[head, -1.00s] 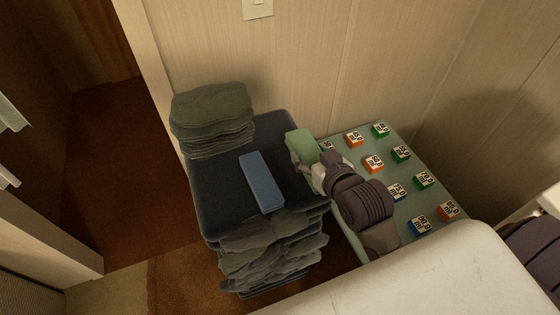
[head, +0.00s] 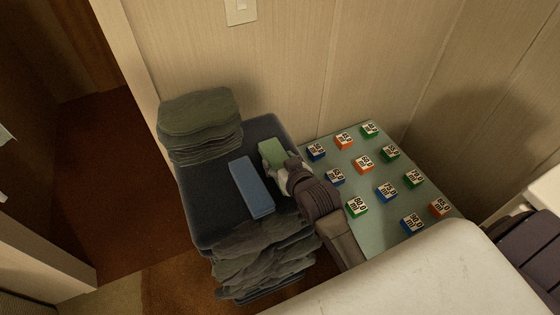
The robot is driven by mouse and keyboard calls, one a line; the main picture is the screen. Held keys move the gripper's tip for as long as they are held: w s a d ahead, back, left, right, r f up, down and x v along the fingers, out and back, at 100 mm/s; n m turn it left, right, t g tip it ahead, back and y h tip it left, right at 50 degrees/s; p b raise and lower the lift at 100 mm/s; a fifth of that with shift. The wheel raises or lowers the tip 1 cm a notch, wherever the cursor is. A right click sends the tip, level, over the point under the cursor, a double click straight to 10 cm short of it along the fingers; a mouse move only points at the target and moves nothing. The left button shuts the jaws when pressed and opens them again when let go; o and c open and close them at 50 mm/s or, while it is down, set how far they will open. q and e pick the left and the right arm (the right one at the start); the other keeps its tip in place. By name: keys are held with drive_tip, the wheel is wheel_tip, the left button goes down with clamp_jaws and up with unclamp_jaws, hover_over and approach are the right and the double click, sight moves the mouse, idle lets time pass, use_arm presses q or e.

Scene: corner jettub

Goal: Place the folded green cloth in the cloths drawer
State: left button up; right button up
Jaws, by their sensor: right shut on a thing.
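The folded green cloth (head: 271,149) is a small pale green block in the head view. My right gripper (head: 273,161) is shut on it, with the arm coming up from the lower right. The cloth is over the right part of a dark blue surface (head: 205,205), which looks like the cloths drawer. A folded blue cloth (head: 252,187) lies there, just left of the green one. I cannot tell whether the green cloth touches the surface beneath. My left gripper is not in view.
A stack of grey-green cloths (head: 200,120) stands at the back left, and another crumpled dark stack (head: 262,258) at the front. Right of the dark surface is a pale green board (head: 325,160) with several small labelled boxes. A wall (head: 290,60) closes the back.

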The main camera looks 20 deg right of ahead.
drive_tip(key=o, duration=1.2)
drive_tip(key=shift+f, duration=0.1)
